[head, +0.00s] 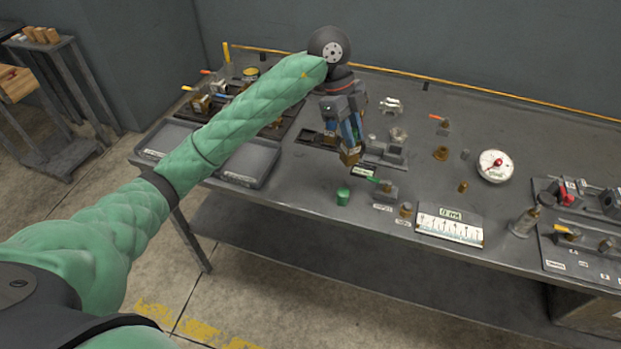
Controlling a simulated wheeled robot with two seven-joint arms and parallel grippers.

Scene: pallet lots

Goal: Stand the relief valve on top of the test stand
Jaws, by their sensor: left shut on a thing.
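My left gripper (349,146) points down over the middle of the workbench, at the end of the green-sleeved arm. It is shut on a small brass-coloured piece (350,157), mostly hidden by the fingers. This may be the relief valve, but too little shows to be sure. A grey stepped block (388,153) stands just right of the gripper and may be the test stand; I cannot tell for certain. I cannot tell whether the held piece touches anything. My right gripper is not in view.
A green cylinder (343,197) and a green-handled valve (386,190) stand near the front edge. A dark tray (248,163) is at left. Bare bench lies between the fittings.

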